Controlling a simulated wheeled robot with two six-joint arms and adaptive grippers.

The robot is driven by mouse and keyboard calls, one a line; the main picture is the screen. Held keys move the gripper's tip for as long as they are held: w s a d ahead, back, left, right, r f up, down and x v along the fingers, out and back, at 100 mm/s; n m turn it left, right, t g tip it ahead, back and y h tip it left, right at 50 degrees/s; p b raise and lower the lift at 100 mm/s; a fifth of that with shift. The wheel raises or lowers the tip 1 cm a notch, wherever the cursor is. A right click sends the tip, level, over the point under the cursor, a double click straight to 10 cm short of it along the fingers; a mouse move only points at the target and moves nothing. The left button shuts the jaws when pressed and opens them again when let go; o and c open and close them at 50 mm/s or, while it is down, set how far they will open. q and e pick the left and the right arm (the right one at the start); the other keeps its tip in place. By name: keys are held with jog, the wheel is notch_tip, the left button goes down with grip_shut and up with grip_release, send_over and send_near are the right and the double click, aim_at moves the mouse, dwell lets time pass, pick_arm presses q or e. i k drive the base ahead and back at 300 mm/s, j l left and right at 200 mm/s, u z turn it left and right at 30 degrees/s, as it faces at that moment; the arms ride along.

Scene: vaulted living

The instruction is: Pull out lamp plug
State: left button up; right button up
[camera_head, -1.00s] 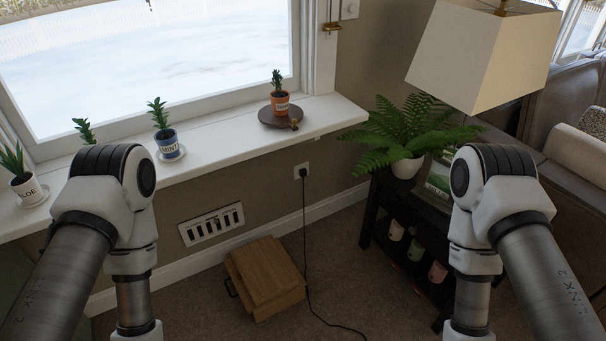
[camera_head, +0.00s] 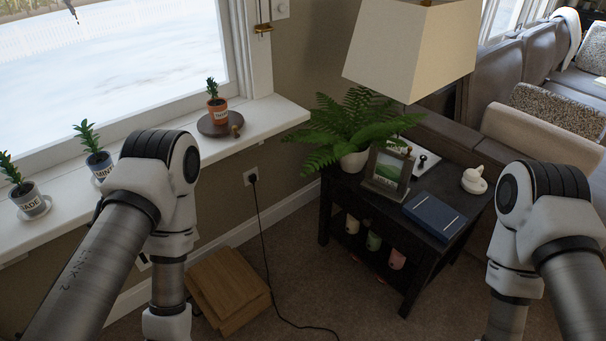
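A black lamp plug (camera_head: 252,178) sits in the white wall outlet (camera_head: 247,174) below the right end of the windowsill. Its black cord (camera_head: 262,235) hangs down the wall and runs along the carpet toward the front. The lamp's cream shade (camera_head: 412,48) is at the top right, above the dark side table; its base is hidden. My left arm is in view at left and my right arm at right, but both grippers are below the picture's edge, so their state does not show.
A wooden box (camera_head: 228,287) stands on the floor below the outlet. The side table (camera_head: 340,212) holds a fern (camera_head: 356,128), a picture frame (camera_head: 388,170), a blue book (camera_head: 434,216) and a white teapot (camera_head: 474,179). Potted plants line the windowsill (camera_head: 262,122).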

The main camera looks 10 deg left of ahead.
aim_at(252, 178)
jog(key=i+j+z, duration=0.4)
jog(key=i+j, duration=0.2)
jog(key=i+j+z, duration=0.45)
jog(key=i+j, duration=0.2)
jog(key=j, duration=0.15)
